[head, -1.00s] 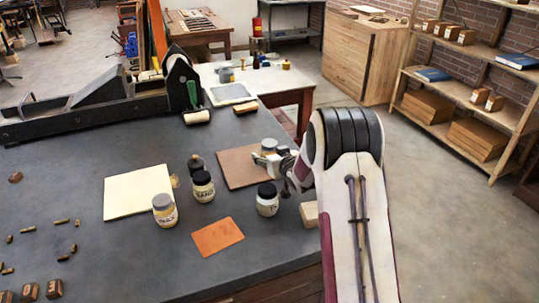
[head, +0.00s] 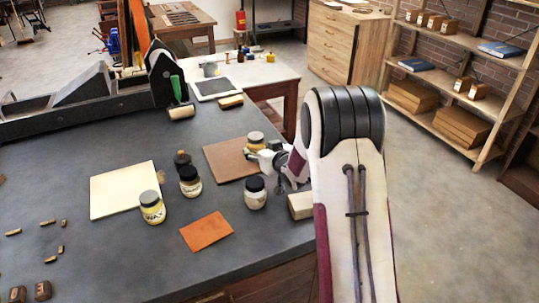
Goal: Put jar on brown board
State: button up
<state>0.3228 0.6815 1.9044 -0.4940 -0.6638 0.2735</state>
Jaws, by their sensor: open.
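The brown board (head: 226,161) lies flat on the dark bench. A jar with a tan lid (head: 255,137) stands upright at the board's far right part and appears to rest on it. My gripper (head: 256,154) is open, low beside this jar on its near side, and its fingers partly cover the jar's lower body. Whether the fingers touch the jar cannot be told.
A small dark bottle (head: 182,160), a cream sheet (head: 122,190) and an orange sheet (head: 206,232) are nearby. A pale block (head: 300,205) sits near the bench's right edge under my arm. A long dark press (head: 90,107) runs along the back.

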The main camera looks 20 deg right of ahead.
jog(key=shift+v, duration=3.75)
jog(key=s+a+r+g+h, duration=0.1)
jog(key=s+a+r+g, duration=0.15)
jog(key=s+r, duration=0.45)
jog(key=s+a+r+g+h, duration=0.15)
jog(key=s+a+r, duration=0.3)
jog(key=s, duration=0.45)
jog(key=s+a+g+y, duration=0.1)
jog(key=s+a, duration=0.3)
jog(key=s, duration=0.8)
jog(key=s+a+g+y, duration=0.1)
jog(key=s+a+g, duration=0.2)
jog(key=s, duration=1)
jog(key=shift+s+a, duration=0.25)
jog(key=shift+a, duration=0.5)
